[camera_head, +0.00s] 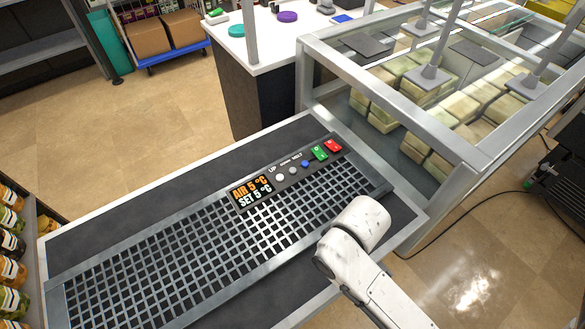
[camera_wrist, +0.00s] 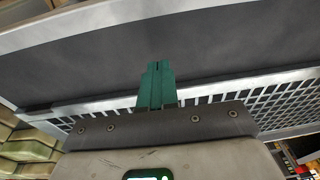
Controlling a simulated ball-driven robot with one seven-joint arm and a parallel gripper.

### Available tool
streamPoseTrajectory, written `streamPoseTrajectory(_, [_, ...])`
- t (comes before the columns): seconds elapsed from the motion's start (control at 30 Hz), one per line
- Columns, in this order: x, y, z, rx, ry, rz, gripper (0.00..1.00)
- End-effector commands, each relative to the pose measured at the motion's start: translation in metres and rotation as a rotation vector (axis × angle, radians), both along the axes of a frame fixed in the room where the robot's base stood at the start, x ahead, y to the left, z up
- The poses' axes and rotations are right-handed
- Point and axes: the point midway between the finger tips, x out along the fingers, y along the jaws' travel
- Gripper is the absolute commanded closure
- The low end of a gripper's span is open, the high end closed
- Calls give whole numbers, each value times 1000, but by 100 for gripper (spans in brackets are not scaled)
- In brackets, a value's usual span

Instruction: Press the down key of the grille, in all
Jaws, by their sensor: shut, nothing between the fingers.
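The metal grille (camera_head: 160,262) lies on a dark counter top in the head view. Its control panel (camera_head: 262,204) has an orange and white display reading AIR 5 °C and SET 5 °C. Beside the display are a pale key (camera_head: 280,177) under UP, a grey key (camera_head: 293,170) under a small label that is hard to read, and a blue key (camera_head: 305,163). My gripper (camera_wrist: 155,68) has green fingers, shut and empty, above the dark counter strip beside the grille's edge (camera_wrist: 290,100). In the head view my white arm hides the fingers. The fingers are apart from the keys.
A green switch (camera_head: 319,152) and a red switch (camera_head: 333,145) sit at the panel's far end. A glass case (camera_head: 435,95) with pale blocks stands at the right. Jars (camera_head: 12,243) stand at the left edge. A white counter (camera_head: 275,50) is behind.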

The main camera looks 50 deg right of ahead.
Motion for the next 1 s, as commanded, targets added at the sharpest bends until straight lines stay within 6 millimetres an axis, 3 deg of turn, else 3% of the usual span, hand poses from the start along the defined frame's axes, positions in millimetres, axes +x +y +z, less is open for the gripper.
streamPoseTrajectory(0.27, [97, -33, 27, 237, -216, -750, 100])
streamPoseTrajectory(0.4, [145, -62, 48, 423, -313, -1155, 100])
streamPoseTrajectory(0.6, [199, -108, 81, 716, -403, -1641, 100])
streamPoseTrajectory(0.8, [225, -138, 101, 917, -433, -1899, 100])
streamPoseTrajectory(1.0, [230, -145, 104, 969, -434, -1961, 100])
